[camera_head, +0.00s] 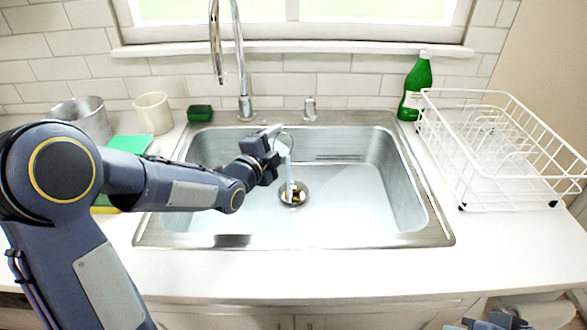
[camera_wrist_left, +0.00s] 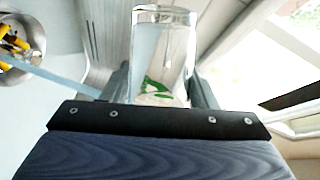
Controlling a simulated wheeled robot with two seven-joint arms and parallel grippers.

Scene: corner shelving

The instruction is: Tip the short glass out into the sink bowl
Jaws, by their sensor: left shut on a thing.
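My left gripper (camera_head: 272,152) is shut on a short clear glass (camera_head: 284,140) and holds it above the sink bowl (camera_head: 350,205). The glass is strongly tilted, and a pale blue stream (camera_head: 289,172) falls from it towards the drain (camera_head: 293,194). In the left wrist view the glass (camera_wrist_left: 163,50) sits between the fingers, and the stream (camera_wrist_left: 58,82) runs off to the left. My right gripper (camera_head: 490,322) shows only in part at the bottom right edge; its jaws cannot be made out.
The faucet (camera_head: 241,70) rises behind the bowl, close to the glass. A white dish rack (camera_head: 500,150) and a green bottle (camera_head: 416,85) stand at the right. A metal pot (camera_head: 85,115), a cream cup (camera_head: 153,113) and a green sponge (camera_head: 199,113) are at the left. The front counter is clear.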

